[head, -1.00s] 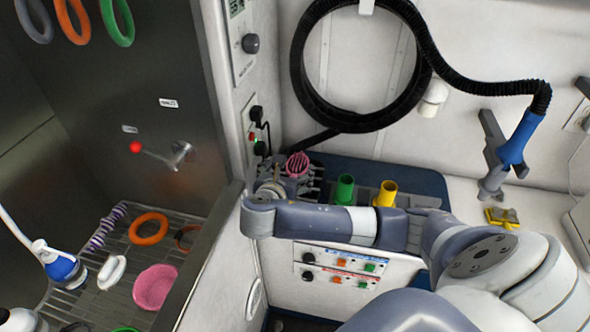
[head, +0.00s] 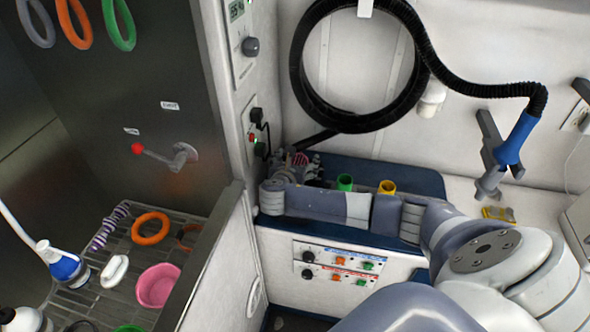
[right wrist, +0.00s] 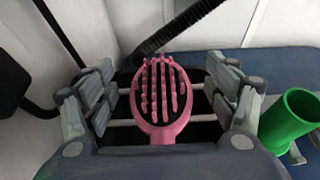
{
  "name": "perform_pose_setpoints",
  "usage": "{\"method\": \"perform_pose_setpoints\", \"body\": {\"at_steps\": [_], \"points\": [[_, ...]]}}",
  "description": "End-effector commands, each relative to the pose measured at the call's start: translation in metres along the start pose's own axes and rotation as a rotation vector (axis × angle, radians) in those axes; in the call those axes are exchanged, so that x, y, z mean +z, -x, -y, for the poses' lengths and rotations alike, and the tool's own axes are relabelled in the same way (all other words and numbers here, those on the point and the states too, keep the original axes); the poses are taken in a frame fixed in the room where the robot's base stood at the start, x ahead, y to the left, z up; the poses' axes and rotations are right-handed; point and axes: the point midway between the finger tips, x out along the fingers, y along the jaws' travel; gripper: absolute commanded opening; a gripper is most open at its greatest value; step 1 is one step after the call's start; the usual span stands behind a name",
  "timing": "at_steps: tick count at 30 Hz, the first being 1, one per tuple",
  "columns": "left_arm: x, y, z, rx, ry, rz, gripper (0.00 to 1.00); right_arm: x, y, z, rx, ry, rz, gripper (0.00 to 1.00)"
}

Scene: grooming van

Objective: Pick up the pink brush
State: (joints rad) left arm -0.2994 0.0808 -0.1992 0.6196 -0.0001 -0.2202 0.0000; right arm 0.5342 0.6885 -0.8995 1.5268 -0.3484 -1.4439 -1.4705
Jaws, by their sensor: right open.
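The pink brush (right wrist: 163,98) shows in the right wrist view with its slotted oval head up and its lower part hidden by my gripper's body. My right gripper (right wrist: 160,92) is open, with one finger on each side of the brush head and a gap on both sides. In the head view, a small part of the pink brush (head: 300,159) shows behind my right gripper (head: 291,166) in the back corner of the blue counter. My left gripper is not in view.
A green cup (head: 345,183) and a yellow cup (head: 387,187) stand right of the brush; the green cup also shows in the right wrist view (right wrist: 291,122). A black hose (head: 298,60) hangs above. The steel tub's edge (head: 215,240) is at left.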

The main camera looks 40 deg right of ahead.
Motion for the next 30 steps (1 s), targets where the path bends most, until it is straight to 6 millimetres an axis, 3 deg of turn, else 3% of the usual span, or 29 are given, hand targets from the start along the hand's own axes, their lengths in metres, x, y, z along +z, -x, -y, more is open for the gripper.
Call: {"method": "perform_pose_setpoints", "body": {"at_steps": [7,13,18,30], "points": [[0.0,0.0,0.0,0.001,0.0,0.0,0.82,-0.001,-0.001,-0.001,0.001,0.0,-0.001,0.77],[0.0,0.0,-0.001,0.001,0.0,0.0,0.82,-0.001,-0.001,0.0,0.001,0.0,-0.001,0.32],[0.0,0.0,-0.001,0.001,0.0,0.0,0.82,0.0,-0.001,0.0,0.001,0.0,-0.001,0.26],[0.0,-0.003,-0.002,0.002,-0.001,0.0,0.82,0.01,0.003,-0.001,0.002,-0.002,0.0,0.26]]}}
